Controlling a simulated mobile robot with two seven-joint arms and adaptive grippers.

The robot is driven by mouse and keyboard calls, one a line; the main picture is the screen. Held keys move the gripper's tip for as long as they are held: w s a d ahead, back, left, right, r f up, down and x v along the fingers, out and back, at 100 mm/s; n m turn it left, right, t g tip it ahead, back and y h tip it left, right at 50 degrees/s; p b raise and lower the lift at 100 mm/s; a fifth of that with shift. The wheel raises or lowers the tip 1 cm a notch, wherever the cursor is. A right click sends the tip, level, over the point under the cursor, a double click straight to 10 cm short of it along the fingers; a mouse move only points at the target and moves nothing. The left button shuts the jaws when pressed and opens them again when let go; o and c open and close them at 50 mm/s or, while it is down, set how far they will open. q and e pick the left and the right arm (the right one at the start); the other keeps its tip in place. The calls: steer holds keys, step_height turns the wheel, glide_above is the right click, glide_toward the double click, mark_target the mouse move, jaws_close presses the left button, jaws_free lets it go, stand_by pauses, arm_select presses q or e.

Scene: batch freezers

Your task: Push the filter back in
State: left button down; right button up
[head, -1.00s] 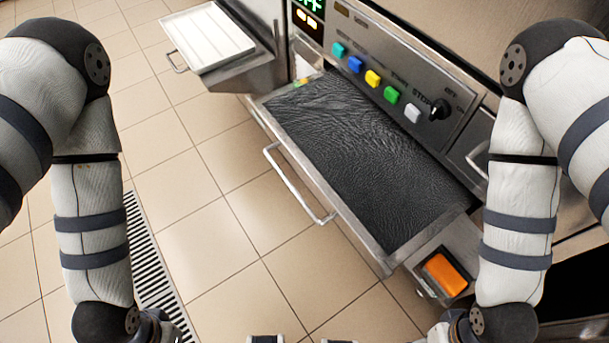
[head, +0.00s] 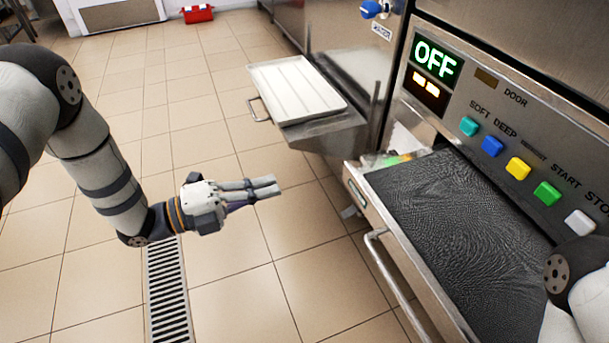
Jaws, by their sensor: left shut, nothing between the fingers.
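The filter (head: 466,231) is a dark, wrinkled sheet in a metal-framed drawer. The drawer stands pulled out of the freezer front, below the control panel. A bar handle (head: 392,274) runs along the drawer's front. My left gripper (head: 278,187) is shut and empty, held over the floor to the left of the drawer and apart from it. Part of my right arm shows at the lower right edge and covers the drawer's near right end. My right gripper is out of view.
The control panel (head: 500,115) carries coloured buttons and a lit OFF display (head: 437,62). A white tray (head: 296,88) on a metal shelf juts out beyond the drawer. A floor drain (head: 168,290) lies below my left arm. Open tiled floor lies left of the drawer.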

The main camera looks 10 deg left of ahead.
arm_select(q)
steer(key=x, duration=1.3)
steer(key=shift+d+b, duration=0.3)
steer(key=shift+d, duration=0.1)
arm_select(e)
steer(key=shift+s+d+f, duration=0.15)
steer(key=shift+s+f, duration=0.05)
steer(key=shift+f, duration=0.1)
arm_select(q)
steer(key=shift+w, duration=0.1)
